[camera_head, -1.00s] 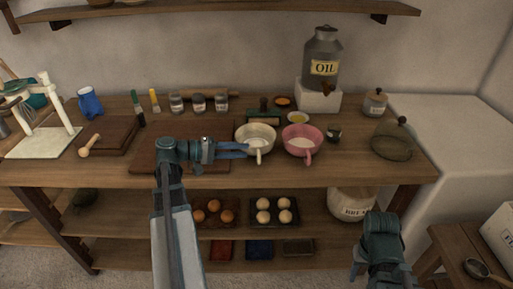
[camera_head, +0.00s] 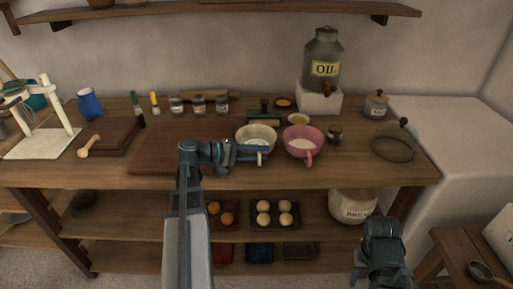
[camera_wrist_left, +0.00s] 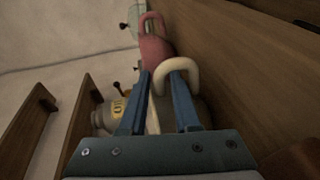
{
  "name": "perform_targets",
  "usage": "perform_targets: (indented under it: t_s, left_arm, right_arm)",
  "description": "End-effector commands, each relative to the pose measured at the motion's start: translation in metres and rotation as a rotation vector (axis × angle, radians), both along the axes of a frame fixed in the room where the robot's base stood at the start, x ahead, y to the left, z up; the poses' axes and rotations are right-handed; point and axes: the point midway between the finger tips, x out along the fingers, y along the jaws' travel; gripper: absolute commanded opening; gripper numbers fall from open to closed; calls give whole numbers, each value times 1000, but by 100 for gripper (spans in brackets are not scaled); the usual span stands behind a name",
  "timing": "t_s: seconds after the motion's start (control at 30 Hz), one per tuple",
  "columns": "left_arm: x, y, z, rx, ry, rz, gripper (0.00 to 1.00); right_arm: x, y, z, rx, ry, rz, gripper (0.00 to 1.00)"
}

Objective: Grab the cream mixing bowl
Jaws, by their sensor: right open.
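The cream mixing bowl (camera_head: 256,131) stands on the wooden worktable, left of a pink bowl (camera_head: 302,139). My left gripper (camera_head: 266,153) is at its front, by the handle. In the left wrist view the two fingers (camera_wrist_left: 162,80) are apart, with the cream handle (camera_wrist_left: 191,68) looping over the right finger and a strip of cream rim between them. The fingers partly hide the bowl, and I cannot tell whether they touch it. My right gripper (camera_head: 359,268) is low at the front right, pointing down, open and away from the bowl.
A brown board (camera_head: 150,160) lies left of the bowl. A green-based tool (camera_head: 264,117) and a small yellow dish (camera_head: 298,119) are behind it. The oil can (camera_head: 323,62) stands on a white block at the back. Eggs in trays (camera_head: 274,226) sit on the shelf below.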

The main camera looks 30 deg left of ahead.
Motion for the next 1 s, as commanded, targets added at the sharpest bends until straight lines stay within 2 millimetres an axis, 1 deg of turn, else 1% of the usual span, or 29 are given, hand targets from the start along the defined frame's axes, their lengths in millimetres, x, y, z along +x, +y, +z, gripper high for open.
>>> perform_targets:
  t_s: [0.03, 0.1, 0.2, 1.0]
  left_arm:
    - [0, 0, 0, 0, 0, 0, 29]
    - [0, 0, 0, 0, 0, 0, 16]
    - [0, 0, 0, 0, 0, 0, 0]
    - [0, 1, 0, 1, 1, 0, 0]
  right_arm:
    - [0, 0, 0, 0, 0, 0, 50]
    - [0, 0, 0, 0, 0, 0, 50]
    - [0, 0, 0, 0, 0, 0, 50]
    - [0, 0, 0, 0, 0, 0, 50]
